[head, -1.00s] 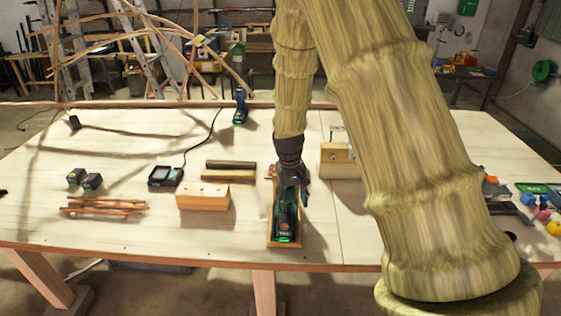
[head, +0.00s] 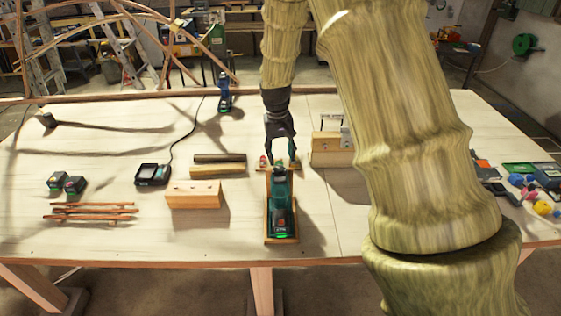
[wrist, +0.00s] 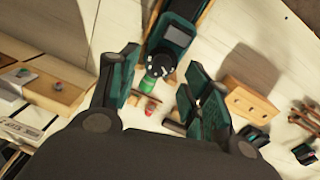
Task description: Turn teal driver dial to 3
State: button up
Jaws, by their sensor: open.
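The teal driver (head: 281,207) lies in a narrow wooden cradle (head: 283,240) near the table's front edge, with a green light at its near end. In the wrist view the driver (wrist: 173,38) extends toward the top. Its dark dial collar (wrist: 158,69) with white marks sits near its green nose (wrist: 149,86). The number set on the dial is too small to read. My gripper (head: 281,162) is open, fingers downward, at the driver's far end. In the wrist view my gripper (wrist: 162,72) has its fingers either side of the dial, apparently not touching it.
A wooden block (head: 195,195) and two short bars (head: 218,165) lie left of the cradle. A charger (head: 152,175) with a cord is farther left. A wooden fixture (head: 332,148) stands right of my gripper. A blue driver (head: 224,92) stands at the back.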

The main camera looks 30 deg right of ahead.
aim_at(280, 168)
jog(key=f, duration=0.1)
jog(key=w+f, duration=0.1)
jog(key=w+f+p, duration=0.1)
jog(key=f, duration=0.1)
jog(key=shift+s+f, duration=0.25)
jog(key=shift+f, duration=0.1)
jog(key=shift+s+f+p, duration=0.15)
jog(key=shift+s+p, duration=0.25)
jog(key=shift+s, duration=0.05)
jog(key=shift+w+f, duration=0.4)
jog(key=shift+f, duration=0.1)
jog(key=shift+s+d+r, duration=0.1)
jog(key=shift+s+r, duration=0.05)
jog(key=shift+s, duration=0.05)
jog(key=shift+c, duration=0.6)
jog(key=shift+s, duration=0.1)
jog(key=c, duration=0.9)
